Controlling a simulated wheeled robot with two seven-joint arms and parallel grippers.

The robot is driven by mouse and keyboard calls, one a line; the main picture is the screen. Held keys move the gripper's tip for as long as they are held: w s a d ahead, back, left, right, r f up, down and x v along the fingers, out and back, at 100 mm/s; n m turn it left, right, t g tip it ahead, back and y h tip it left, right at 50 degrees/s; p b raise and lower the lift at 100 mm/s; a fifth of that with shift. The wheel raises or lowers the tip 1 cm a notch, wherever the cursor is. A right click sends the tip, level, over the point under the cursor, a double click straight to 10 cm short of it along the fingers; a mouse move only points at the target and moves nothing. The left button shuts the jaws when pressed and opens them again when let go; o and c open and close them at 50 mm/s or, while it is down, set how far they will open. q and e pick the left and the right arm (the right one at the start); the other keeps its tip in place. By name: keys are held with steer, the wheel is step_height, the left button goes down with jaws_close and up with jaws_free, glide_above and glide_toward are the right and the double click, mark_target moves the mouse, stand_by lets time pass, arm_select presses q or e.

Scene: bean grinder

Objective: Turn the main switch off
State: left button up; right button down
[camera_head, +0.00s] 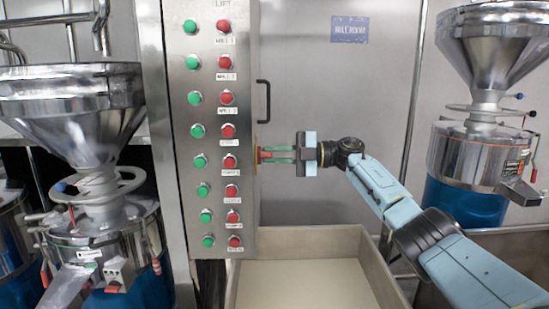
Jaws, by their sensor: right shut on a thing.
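The main switch (262,155) is a small red knob on a yellow backing on the right side of the steel control box (249,210). It is seen edge-on, so its turned position cannot be told. My right gripper (275,154) reaches in from the right, level with the switch. Its greenish fingers are shut on the red knob and hide part of it. My left gripper is not in view.
The box front has columns of green buttons (199,162) and red buttons (230,162). A black handle (266,100) sits just above the switch. Grinders with steel hoppers stand left (70,90) and right (490,45). An open bin (310,240) lies below my gripper.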

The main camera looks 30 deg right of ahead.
steer(key=shift+f+n+b, duration=0.25)
steer(key=shift+n+b, duration=0.15)
steer(key=shift+n, duration=0.6)
steer(key=shift+f+n+b, duration=0.2)
steer(key=shift+n+b, duration=0.2)
steer(key=shift+n, duration=0.6)
steer(key=c, duration=1.4)
jaws_free()
steer(key=b+v, duration=0.1)
steer(key=v, duration=1.2)
steer(key=shift+d, duration=0.2)
steer(key=shift+s, duration=0.15)
